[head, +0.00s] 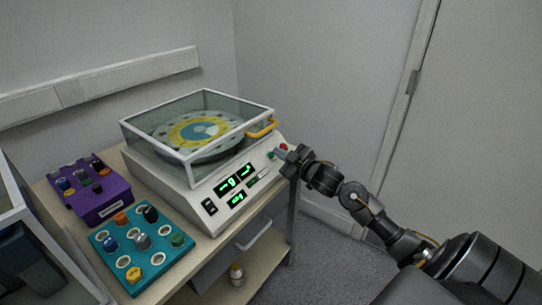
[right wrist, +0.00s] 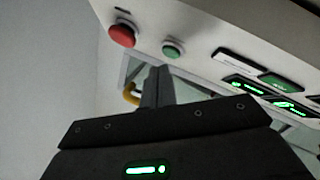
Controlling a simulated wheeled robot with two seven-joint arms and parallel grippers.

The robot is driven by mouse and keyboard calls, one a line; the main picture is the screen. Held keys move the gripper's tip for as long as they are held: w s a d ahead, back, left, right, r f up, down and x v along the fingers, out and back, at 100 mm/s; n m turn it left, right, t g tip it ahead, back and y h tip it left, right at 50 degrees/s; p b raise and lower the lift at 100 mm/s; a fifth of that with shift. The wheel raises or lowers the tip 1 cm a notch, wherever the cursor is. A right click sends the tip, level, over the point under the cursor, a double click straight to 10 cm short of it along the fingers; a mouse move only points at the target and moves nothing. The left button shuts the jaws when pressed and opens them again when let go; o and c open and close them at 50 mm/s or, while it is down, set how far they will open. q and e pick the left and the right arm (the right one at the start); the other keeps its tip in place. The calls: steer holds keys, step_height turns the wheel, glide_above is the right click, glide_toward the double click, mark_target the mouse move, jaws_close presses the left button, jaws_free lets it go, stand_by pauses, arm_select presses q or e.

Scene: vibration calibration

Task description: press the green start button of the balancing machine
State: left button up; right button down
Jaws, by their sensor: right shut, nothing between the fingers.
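The balancing machine (head: 205,201) stands on the table, with a clear lid closed over its round rotor and lit green displays on its sloped panel. The green start button (head: 271,155) is at the panel's right end, beside the red button (head: 283,147). In the right wrist view the green button (right wrist: 173,50) shows just beyond my fingertips, right of the red button (right wrist: 122,35). My right gripper (head: 287,158) is shut and empty at the panel's right end. Its fingertips (right wrist: 160,70) appear close to the green button; I cannot tell whether they touch. My left gripper is out of view.
A purple box (head: 93,190) with several small parts and a teal tray (head: 125,273) with several coloured pegs are left of the machine. The lid has a yellow handle (head: 262,129). A small bottle (head: 236,272) stands on the lower shelf. The floor to the right is clear.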

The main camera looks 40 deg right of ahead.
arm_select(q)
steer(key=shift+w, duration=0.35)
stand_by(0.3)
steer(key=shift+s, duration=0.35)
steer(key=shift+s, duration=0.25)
arm_select(e)
steer(key=shift+w+a+f, duration=0.1)
steer(key=shift+w+f, duration=0.2)
steer(key=shift+w, duration=0.05)
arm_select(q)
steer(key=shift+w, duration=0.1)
